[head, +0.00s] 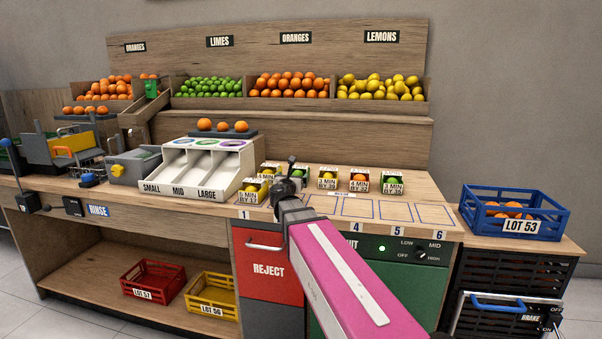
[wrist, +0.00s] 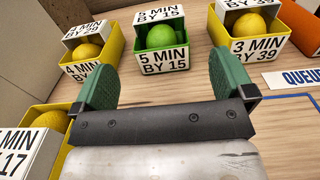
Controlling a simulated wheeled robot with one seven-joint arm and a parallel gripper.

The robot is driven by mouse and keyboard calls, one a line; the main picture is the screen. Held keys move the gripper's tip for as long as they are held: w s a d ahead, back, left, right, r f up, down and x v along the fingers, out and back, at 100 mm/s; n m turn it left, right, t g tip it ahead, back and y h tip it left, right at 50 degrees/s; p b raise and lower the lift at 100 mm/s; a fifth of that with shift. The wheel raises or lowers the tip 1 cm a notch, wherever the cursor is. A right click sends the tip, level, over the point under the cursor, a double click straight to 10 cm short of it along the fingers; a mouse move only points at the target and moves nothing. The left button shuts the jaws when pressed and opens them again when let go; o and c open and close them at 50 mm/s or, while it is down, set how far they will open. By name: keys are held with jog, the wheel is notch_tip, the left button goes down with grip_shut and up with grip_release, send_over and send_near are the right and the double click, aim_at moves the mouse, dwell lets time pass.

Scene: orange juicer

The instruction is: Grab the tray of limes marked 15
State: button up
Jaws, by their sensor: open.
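In the wrist view, a small green tray (wrist: 163,62) holds one lime (wrist: 160,37). Its labels read "5 MIN BY 15". It stands on the wooden counter just ahead of my gripper (wrist: 158,78), roughly centred between the two green fingers. The fingers are open with nothing held.
Yellow lemon trays stand close on both sides: one at left (wrist: 92,45), one at right (wrist: 248,35), and one at lower left (wrist: 42,120). An orange tray (head: 359,182) and another lime tray (head: 392,184) are farther right. Numbered counter spaces (head: 365,210) in front are empty.

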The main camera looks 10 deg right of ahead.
aim_at(298, 168)
jog(key=x, duration=0.6)
jog(key=shift+f+x, duration=0.1)
jog(key=shift+x, duration=1.15)
jog(key=shift+f+x, duration=0.15)
jog(key=shift+x, duration=1.05)
jog(key=shift+a, duration=0.1)
jog(key=c, duration=0.8)
